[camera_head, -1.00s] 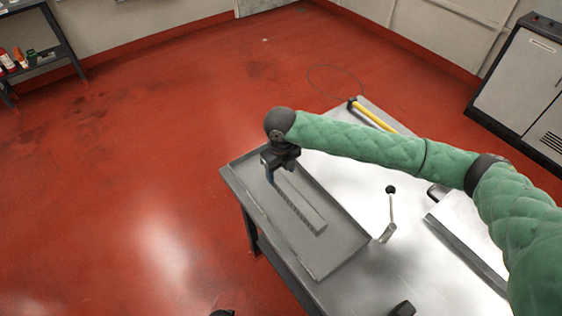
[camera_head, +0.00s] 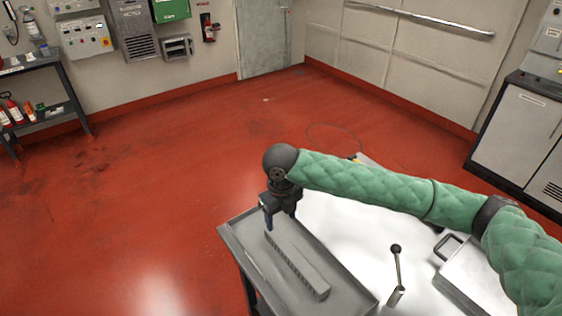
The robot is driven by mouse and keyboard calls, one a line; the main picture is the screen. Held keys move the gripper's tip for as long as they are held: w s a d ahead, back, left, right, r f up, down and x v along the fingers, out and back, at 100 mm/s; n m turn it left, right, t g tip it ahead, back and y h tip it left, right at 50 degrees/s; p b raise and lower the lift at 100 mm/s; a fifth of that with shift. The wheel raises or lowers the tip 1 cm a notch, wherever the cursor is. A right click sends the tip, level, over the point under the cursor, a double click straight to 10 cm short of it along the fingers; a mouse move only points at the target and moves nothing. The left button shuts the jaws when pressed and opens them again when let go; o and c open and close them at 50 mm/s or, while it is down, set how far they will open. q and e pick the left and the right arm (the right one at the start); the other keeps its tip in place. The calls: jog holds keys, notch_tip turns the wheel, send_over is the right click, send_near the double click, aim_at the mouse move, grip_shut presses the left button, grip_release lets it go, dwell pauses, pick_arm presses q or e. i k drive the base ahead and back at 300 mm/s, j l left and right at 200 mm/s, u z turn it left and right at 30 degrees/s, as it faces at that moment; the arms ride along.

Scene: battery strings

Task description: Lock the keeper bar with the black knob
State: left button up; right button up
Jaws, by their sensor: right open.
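A short lever with a black ball knob (camera_head: 396,249) stands on the bright table, right of the grey tray (camera_head: 236,246). Its stem meets a small grey metal piece at its foot (camera_head: 397,296). I cannot tell whether this is locked. My right gripper (camera_head: 281,222) is open and points down over the far end of a long grey bar with a notched side (camera_head: 298,268), lying in the tray. Nothing shows between its fingers, and the knob is well to its right. I cannot tell if the fingertips touch the bar. My left gripper is not in view.
A grey metal case with a handle (camera_head: 474,275) is on the table at the right, partly behind my right arm. A yellow-handled tool (camera_head: 356,160) is mostly hidden by that arm. Red floor (camera_head: 150,210) is open to the left. A grey cabinet (camera_head: 518,125) stands at far right.

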aim_at(396, 248)
jog(key=k+j, duration=0.15)
jog(key=k, duration=0.35)
jog(key=k+j, duration=0.1)
jog(key=k, duration=0.4)
jog(key=k+j, duration=0.15)
jog(key=k, duration=0.35)
